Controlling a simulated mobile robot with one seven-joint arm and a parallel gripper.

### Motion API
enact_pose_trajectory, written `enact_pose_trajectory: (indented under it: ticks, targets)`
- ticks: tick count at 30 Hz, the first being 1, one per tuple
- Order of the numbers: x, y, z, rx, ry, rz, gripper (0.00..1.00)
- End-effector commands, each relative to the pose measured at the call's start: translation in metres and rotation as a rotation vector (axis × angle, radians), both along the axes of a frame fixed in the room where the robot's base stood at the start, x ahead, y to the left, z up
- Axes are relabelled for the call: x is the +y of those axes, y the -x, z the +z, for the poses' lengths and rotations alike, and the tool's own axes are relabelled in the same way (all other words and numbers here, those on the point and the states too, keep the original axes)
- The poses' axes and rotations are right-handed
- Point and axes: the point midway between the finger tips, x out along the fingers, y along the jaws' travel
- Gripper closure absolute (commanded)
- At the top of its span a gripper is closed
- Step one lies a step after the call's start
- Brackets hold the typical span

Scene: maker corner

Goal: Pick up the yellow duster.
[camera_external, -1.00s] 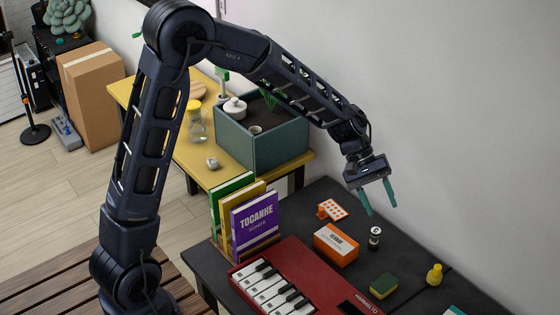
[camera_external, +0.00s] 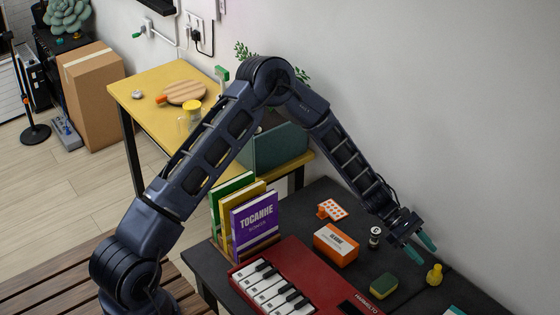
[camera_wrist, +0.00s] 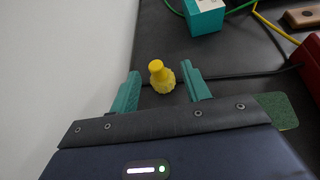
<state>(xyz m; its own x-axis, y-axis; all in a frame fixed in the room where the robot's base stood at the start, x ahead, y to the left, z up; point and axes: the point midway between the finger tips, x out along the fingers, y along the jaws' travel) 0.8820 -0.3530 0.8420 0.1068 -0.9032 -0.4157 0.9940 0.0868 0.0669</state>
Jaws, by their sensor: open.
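The yellow duster (camera_external: 435,275) is a small yellow piece with a narrow top and a wider round bottom, standing on the dark table (camera_external: 325,200) near the wall. In the wrist view the duster (camera_wrist: 161,76) shows ahead of my gripper, between the lines of its two fingers. My gripper (camera_external: 421,252) has teal fingers and is open and empty, just above and to the left of the duster in the external view. In the wrist view the fingers (camera_wrist: 164,90) are spread on either side of the duster. I cannot tell the exact height gap.
A green and yellow sponge (camera_external: 384,286) lies left of the duster. A dark bottle with a white cap (camera_external: 375,237), an orange and white box (camera_external: 336,243) and a red keyboard (camera_external: 290,275) are nearby. A teal box (camera_wrist: 204,16) stands beyond the duster. The wall is close by.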

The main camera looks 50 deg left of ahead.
Motion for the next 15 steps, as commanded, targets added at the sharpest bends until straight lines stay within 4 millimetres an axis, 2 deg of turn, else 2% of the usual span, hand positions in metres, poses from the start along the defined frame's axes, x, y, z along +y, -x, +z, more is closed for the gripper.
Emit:
enact_pose_trajectory:
  ticks: [1,4,8,15]
  targets:
    - [-0.002,-0.003,-0.009,0.021,0.015,0.018,0.53]
    - [-0.004,-0.008,-0.02,0.048,0.034,0.044,0.53]
    - [-0.007,-0.01,-0.026,0.063,0.045,0.059,0.53]
    - [-0.025,-0.013,-0.033,0.063,0.046,0.059,0.53]
